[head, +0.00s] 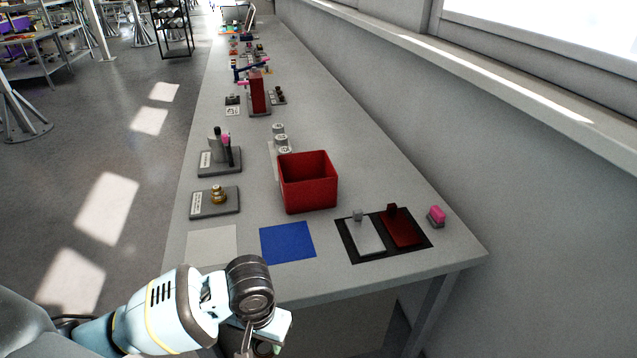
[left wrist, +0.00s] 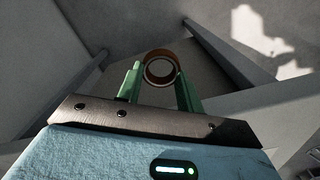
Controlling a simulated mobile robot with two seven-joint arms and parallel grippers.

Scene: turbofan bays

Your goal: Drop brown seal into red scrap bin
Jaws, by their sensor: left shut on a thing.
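The brown seal (left wrist: 160,53) is a ring seen in the left wrist view. It sits between the two green fingers of my left gripper (left wrist: 159,77), which is shut on it. In the head view my left gripper (head: 262,342) is low in the picture, in front of the table's near edge; the seal cannot be made out clearly there. The red scrap bin (head: 308,192) is an open-topped square box on the table, above and to the right of the gripper in the picture. Its inside floor is hidden. My right gripper is not in view.
A blue mat (head: 287,242) and a pale mat (head: 213,245) lie flat near the table's front edge. A black tray (head: 345,238) with grey and dark red plates is at right. Grey stands with parts (head: 228,206) are left of the bin. A wall bounds the right.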

